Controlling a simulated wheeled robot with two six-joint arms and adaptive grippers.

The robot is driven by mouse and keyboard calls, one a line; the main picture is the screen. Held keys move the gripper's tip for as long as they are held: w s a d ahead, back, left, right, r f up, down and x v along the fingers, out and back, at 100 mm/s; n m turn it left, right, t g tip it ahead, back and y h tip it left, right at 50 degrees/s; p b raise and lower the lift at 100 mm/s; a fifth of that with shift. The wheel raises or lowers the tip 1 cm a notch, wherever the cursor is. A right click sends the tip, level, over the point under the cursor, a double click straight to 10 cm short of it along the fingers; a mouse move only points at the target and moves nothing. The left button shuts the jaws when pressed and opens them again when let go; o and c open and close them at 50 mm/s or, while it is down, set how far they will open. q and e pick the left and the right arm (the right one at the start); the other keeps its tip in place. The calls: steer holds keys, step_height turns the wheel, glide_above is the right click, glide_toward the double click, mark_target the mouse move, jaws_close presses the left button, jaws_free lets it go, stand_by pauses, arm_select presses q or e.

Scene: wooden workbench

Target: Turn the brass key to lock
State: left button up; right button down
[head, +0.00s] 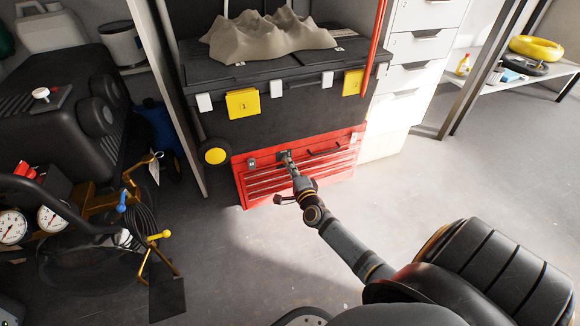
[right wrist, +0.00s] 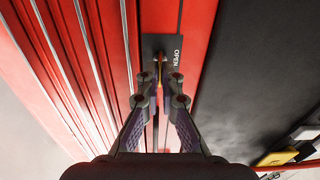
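The red tool chest (head: 258,189) stands on the floor under a black case. In the right wrist view its red front (right wrist: 108,50) carries a dark lock plate (right wrist: 173,43) marked OPEN. The small brass key (right wrist: 160,60) is at this plate, between my right fingertips. My right gripper (right wrist: 160,85) has its fingers close together and appears shut on the key. In the head view my right gripper (head: 287,161) reaches the upper left of the chest front, and the key is too small to make out there. My left gripper is not in view.
A black case (head: 270,120) with yellow and white latches sits above the chest, bearing a grey terrain model (head: 268,38). A compressor with gauges (head: 50,215) stands at left. White drawers (head: 420,47) stand behind right. The floor (head: 440,185) at right is clear.

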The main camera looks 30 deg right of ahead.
stand_by(0.4)
steer(key=c, duration=1.6)
jaws_free()
steer(key=shift+o, duration=0.2)
steer(key=v, duration=1.2)
steer(key=shift+d+f, duration=0.1)
